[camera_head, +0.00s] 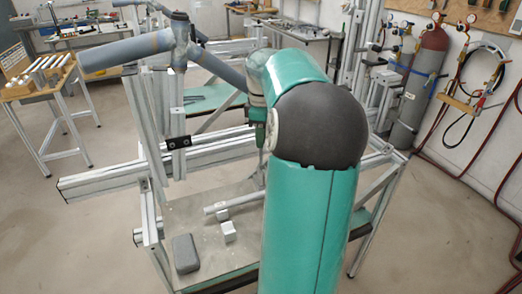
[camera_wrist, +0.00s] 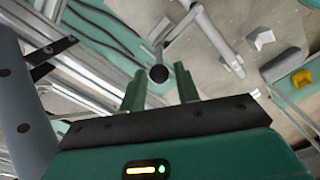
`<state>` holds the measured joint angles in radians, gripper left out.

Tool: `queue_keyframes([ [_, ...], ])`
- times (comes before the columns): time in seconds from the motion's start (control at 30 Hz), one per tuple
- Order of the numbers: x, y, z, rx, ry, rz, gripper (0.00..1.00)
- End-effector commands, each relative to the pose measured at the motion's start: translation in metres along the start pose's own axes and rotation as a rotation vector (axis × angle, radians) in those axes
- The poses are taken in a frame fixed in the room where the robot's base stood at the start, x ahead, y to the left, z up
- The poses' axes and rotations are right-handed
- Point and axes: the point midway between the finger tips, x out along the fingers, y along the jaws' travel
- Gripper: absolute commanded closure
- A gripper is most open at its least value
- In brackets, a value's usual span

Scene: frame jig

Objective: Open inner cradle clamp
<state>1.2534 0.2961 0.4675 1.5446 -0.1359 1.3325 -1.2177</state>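In the wrist view my gripper (camera_wrist: 161,82) has its two green fingers apart, with nothing gripped. A round black knob (camera_wrist: 159,73) shows in the gap just beyond the fingertips, at the end of a slim grey part that looks like a clamp handle. I cannot tell whether the fingers touch it. In the head view my gripper (camera_head: 261,138) points down beside the aluminium jig frame (camera_head: 110,181), partly hidden by my arm. The clamp cannot be made out there. A grey bicycle frame (camera_head: 140,50) sits in the jig at upper left.
A grey tube (camera_head: 222,207), a small pale block (camera_head: 229,231) and a dark grey box (camera_head: 185,253) lie on the jig's lower plate (camera_head: 208,268). Upright profiles stand close to my gripper. Gas cylinders (camera_head: 418,88) stand at the right wall. Open floor lies at front left.

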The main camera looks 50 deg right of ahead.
Motion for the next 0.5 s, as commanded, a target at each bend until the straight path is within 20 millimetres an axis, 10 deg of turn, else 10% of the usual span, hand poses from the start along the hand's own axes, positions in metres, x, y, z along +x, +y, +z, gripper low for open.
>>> queue_keyframes([
  [0.5, 0.057, 0.001, -0.001, 0.001, 0.000, -0.001, 0.68],
])
